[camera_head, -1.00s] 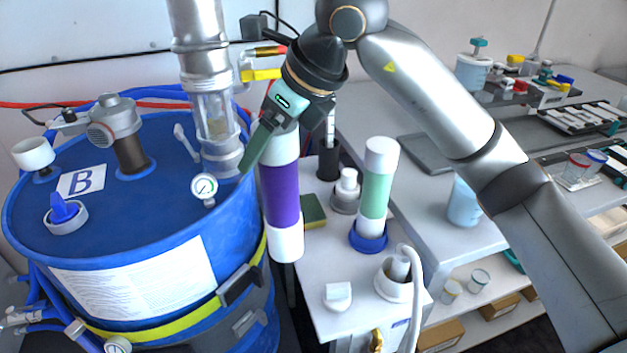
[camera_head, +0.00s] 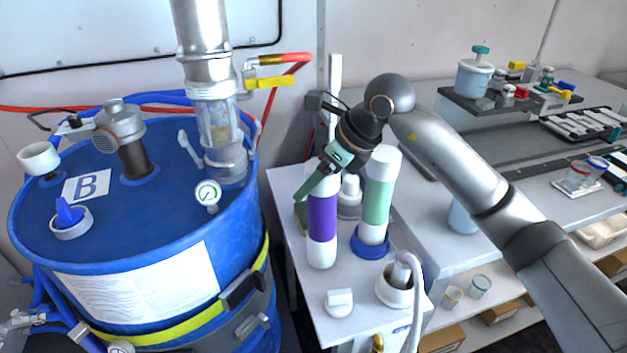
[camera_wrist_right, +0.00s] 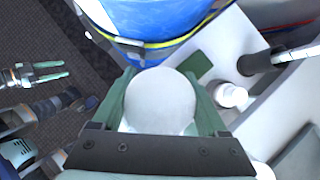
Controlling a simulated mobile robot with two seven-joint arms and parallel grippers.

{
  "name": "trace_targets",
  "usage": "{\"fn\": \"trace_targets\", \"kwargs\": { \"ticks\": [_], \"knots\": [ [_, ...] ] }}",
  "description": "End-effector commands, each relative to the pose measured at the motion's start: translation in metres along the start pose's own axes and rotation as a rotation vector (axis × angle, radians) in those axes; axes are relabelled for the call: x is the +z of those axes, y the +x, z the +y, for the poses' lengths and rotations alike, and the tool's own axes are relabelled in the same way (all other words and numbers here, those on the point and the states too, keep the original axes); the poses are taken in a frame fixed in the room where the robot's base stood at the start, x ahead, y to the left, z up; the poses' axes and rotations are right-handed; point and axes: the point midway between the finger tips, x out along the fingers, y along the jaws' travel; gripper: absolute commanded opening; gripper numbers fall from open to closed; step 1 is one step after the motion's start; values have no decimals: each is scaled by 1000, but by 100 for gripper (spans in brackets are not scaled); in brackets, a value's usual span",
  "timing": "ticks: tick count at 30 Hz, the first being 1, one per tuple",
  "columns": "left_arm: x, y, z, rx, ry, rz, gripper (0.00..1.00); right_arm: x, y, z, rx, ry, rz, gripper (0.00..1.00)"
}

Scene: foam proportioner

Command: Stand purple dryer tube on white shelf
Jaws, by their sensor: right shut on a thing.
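The purple dryer tube (camera_head: 322,218), with white ends, is upright in my right gripper (camera_head: 318,182). The gripper is shut around its upper white end. The tube is in front of the white shelf (camera_head: 290,238) surface; I cannot tell whether its base touches it. In the right wrist view the tube's white top (camera_wrist_right: 160,100) sits between the green fingers and hides its lower body. A gripper with two green fingers, seemingly my left one (camera_wrist_right: 62,71), shows apart and empty at the left of that view.
A green tube (camera_head: 377,200) stands in a blue ring base (camera_head: 370,246) just right of the purple tube. A white fitting with a hose (camera_head: 397,285) and a small white block (camera_head: 339,302) are in front. The blue drum (camera_head: 140,235) is at left.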

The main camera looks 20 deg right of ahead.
Motion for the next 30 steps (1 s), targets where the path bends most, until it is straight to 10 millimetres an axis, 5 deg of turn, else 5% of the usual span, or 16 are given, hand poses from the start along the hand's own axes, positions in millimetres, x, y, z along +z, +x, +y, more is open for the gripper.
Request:
{"fn": "trace_targets", "kwargs": {
  "ticks": [14,15,21,30],
  "knots": [
    [3,1,0,-1,-1,-4,50,-5,9,0,0,-1,-4,0],
    [3,1,0,0,-1,-5,50,-5,9,1,1,-1,-1,80],
    [3,0,0,0,-1,-7,50,-5,9,1,1,0,-1,100],
    [0,-2,1,0,-1,-6,50,-3,5,1,1,0,-1,100]
  ]
}}
